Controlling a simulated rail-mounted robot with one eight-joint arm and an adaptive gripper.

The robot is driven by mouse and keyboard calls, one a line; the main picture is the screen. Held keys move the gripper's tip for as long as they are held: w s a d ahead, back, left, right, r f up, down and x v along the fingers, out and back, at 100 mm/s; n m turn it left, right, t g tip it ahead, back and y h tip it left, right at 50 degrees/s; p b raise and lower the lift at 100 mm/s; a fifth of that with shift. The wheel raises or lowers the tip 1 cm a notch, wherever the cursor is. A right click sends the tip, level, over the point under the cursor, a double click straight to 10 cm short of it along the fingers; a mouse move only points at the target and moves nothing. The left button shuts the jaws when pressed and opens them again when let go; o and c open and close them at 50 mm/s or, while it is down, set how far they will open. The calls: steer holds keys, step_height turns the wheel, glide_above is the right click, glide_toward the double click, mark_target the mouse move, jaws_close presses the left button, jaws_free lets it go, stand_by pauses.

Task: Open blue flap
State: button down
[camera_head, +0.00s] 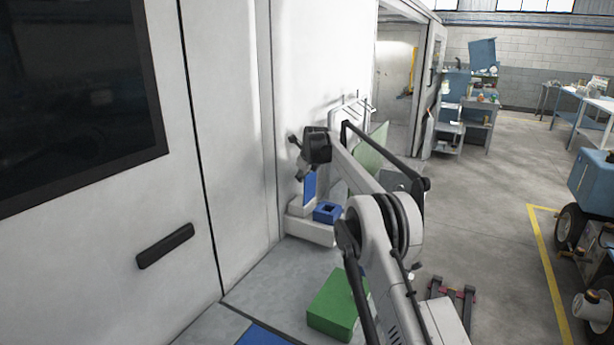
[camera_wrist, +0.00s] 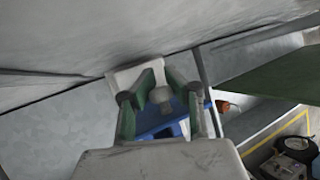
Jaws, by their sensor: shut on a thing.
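The blue flap (camera_head: 309,187) stands upright in the head view, just below my gripper (camera_head: 304,174), above a white base unit. A blue box-like part with a square opening (camera_head: 327,212) is beside it on the right. In the wrist view my gripper (camera_wrist: 158,92) has its green-sided fingers on either side of a rounded grey knob (camera_wrist: 160,97), with the blue flap (camera_wrist: 150,118) behind and below. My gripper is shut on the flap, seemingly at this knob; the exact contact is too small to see.
The white base unit (camera_head: 308,231) stands close to the white wall (camera_head: 320,60). A green box (camera_head: 333,304) and a blue panel (camera_head: 262,336) lie nearer. A green-tinted panel (camera_head: 370,158) is behind my arm. Open floor (camera_head: 490,220) lies to the right.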

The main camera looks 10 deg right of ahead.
steer(key=shift+w+a+f, duration=0.1)
steer(key=shift+a, duration=0.4)
steer(key=c, duration=1.5)
jaws_free()
steer(key=shift+a, duration=0.2)
steer(key=shift+c, duration=0.2)
steer(key=shift+d, duration=0.2)
steer(key=v, duration=1.2)
